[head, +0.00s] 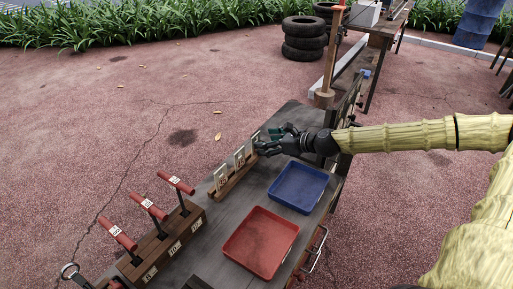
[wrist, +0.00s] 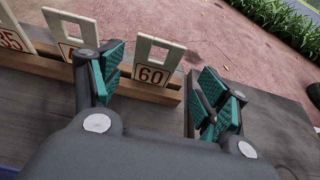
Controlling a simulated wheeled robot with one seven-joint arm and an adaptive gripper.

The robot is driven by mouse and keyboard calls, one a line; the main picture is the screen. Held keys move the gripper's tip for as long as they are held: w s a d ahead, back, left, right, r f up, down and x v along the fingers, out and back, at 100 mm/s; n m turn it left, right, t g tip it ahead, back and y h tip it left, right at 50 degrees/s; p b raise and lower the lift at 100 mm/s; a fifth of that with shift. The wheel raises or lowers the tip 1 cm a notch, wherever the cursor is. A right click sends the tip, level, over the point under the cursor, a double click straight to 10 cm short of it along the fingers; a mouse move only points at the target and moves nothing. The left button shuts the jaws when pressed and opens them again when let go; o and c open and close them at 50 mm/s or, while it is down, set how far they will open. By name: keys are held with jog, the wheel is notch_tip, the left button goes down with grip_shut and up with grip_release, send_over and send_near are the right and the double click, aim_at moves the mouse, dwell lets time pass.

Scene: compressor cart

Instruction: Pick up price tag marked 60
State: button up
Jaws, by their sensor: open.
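The price tag marked 60 (wrist: 151,75) is a cream card with a rectangular cut-out at its top and dark red digits. It stands in a slot of a wooden rack (wrist: 180,97). In the head view it is the farthest tag (head: 256,138), next to my gripper (head: 272,143). In the wrist view my gripper (wrist: 163,80) is open, with teal pads. The tag shows between the two fingers, nearer the left one. I cannot tell whether the fingers are level with it. Nothing is held.
A tag marked 35 (wrist: 12,40) and a partly hidden tag (wrist: 68,32) stand left in the rack. A blue tray (head: 298,187) and a red tray (head: 261,242) lie on the cart beside it. Red-handled levers (head: 148,207) stand at the near end.

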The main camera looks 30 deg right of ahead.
jog(key=shift+w+a+f+b, duration=0.45)
jog(key=shift+w+a+f, duration=0.3)
jog(key=shift+w+a, duration=0.05)
jog(key=shift+x, duration=1.3)
jog(key=shift+r, duration=0.1)
jog(key=c, duration=0.9)
